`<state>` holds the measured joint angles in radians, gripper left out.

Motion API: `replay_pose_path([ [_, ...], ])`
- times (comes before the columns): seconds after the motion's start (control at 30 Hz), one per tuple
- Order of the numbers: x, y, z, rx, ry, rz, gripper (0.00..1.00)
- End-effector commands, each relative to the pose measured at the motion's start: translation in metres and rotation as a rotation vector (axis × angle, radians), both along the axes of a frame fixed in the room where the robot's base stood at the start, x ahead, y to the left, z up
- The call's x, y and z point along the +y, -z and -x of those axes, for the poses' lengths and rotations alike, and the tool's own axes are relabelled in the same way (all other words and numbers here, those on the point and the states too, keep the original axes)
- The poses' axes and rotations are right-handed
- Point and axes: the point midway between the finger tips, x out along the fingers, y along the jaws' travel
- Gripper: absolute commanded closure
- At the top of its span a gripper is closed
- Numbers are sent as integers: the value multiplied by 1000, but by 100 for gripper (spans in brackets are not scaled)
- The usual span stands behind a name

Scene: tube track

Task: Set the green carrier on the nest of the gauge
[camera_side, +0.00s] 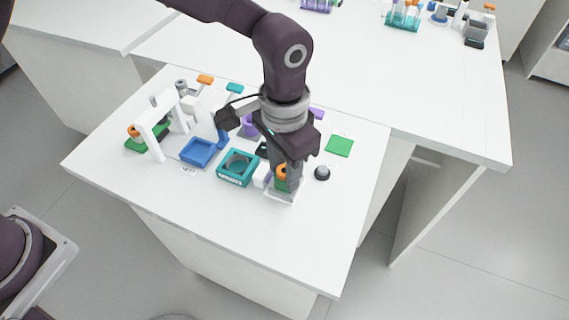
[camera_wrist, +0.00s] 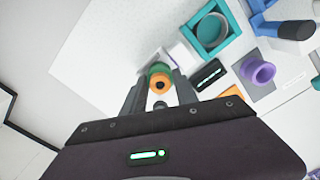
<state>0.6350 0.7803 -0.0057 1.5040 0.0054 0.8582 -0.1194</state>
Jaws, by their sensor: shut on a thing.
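My gripper (camera_wrist: 158,100) is shut on a small round piece, the green carrier (camera_wrist: 159,70), which shows a green rim and an orange part with a dark hole. In the side view, my gripper (camera_side: 284,182) points down with the carrier's orange part (camera_side: 281,170) between the fingers. It is over a small white square base (camera_side: 284,197), which looks like the gauge's nest. The fingers hide most of the carrier. I cannot tell whether it touches the base. A dark display with lit text (camera_wrist: 208,75) lies beside it in the wrist view.
A teal square tray (camera_side: 238,181) and a blue tray (camera_side: 197,163) stand to the left. The table front is clear.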

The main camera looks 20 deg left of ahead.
Motion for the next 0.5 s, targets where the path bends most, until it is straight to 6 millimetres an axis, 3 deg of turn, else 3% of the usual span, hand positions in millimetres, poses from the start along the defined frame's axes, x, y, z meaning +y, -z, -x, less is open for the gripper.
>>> replay_pose_path([
  [0.43, 0, 2, 0, -1, 0, 0, 91],
  [0.47, 0, 2, 0, -1, 0, 0, 63],
  [0.5, 0, 2, 0, -1, 0, 0, 55],
])
